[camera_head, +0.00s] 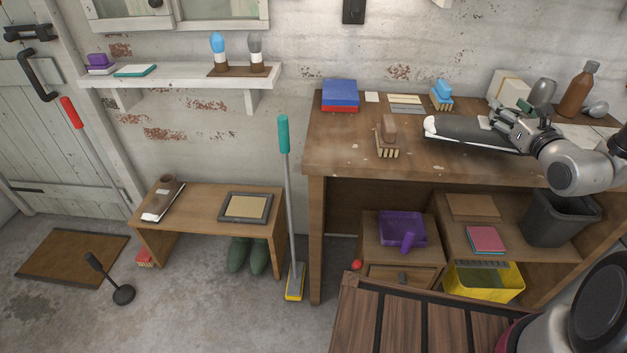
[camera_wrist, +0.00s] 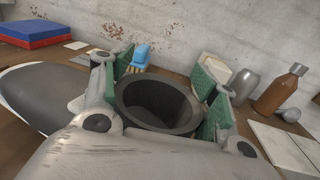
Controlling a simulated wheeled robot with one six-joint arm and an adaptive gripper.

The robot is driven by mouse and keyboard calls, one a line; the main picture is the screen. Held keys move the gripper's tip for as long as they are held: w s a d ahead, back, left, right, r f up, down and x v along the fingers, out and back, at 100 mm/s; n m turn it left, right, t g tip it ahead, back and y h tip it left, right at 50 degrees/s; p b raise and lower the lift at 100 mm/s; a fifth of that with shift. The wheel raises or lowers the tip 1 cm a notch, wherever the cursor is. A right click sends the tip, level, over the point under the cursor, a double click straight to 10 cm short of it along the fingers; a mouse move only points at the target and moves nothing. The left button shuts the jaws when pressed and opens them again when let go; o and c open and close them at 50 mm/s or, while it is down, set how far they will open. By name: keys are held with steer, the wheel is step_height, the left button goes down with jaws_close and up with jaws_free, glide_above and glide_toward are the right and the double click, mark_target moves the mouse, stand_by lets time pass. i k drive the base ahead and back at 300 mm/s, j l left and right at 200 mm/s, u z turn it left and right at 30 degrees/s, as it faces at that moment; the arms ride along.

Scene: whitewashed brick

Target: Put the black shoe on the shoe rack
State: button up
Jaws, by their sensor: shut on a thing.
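The black shoe (camera_head: 465,130), dark grey with a white toe edge, is over the workbench top, toe to the left. My gripper (camera_head: 515,132) is shut on its heel end. In the wrist view, the green finger pads of my gripper (camera_wrist: 165,95) stand either side of the shoe's dark round opening (camera_wrist: 158,97). I cannot tell whether the sole touches the bench. No rack is clearly marked. A slatted wooden top (camera_head: 400,315) is at the bottom.
The workbench (camera_head: 340,150) holds a brush (camera_head: 388,135), blue and red boxes (camera_head: 340,95), a brown bottle (camera_head: 579,90) and a grey bottle (camera_head: 541,93). A frame (camera_head: 246,207) lies on the low bench.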

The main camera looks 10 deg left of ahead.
mark_target(205, 209)
steer(key=k+j+z, duration=0.1)
steer(key=k+j, duration=0.15)
steer(key=j, duration=0.15)
steer(key=k+j+z, duration=0.15)
steer(key=k+j, duration=0.15)
steer(key=j, duration=0.15)
steer(key=j+u, duration=0.3)
steer(key=i+j+u, duration=0.25)
steer(key=j+u, duration=0.3)
steer(key=i+j, duration=0.05)
steer(key=j, duration=0.05)
